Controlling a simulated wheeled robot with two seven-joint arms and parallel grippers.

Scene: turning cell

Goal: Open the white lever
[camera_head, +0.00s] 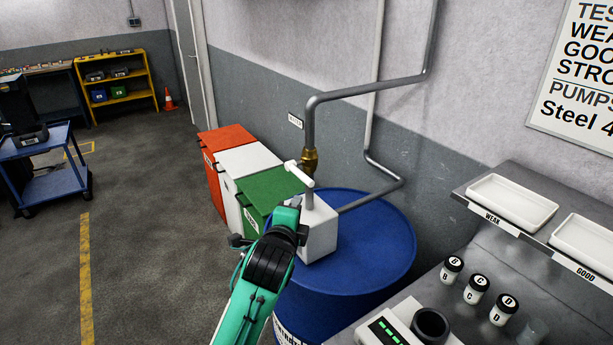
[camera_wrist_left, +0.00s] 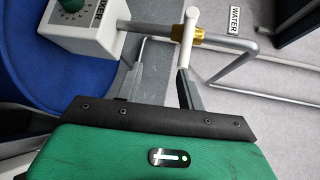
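The white lever (camera_head: 299,174) is a slim bar beside a brass valve (camera_head: 309,158) on the grey wall pipe, above the blue drum. In the left wrist view the lever (camera_wrist_left: 190,45) stands ahead, beside the valve's brass collar (camera_wrist_left: 201,43). My left gripper (camera_head: 297,204) is just below the lever in the head view, its fingertips hard to make out there. In the wrist view the left gripper (camera_wrist_left: 158,82) has its two fingers apart with nothing clearly held. The lever's near end overlaps the right-hand finger; contact cannot be told. My right gripper is not in view.
A white box (camera_head: 322,235) stands on the blue drum (camera_head: 375,245), close to my left gripper; it has a green knob (camera_wrist_left: 72,4). Orange, white and green bins (camera_head: 272,187) line the wall. A workbench (camera_head: 480,240) with trays and jars is at right.

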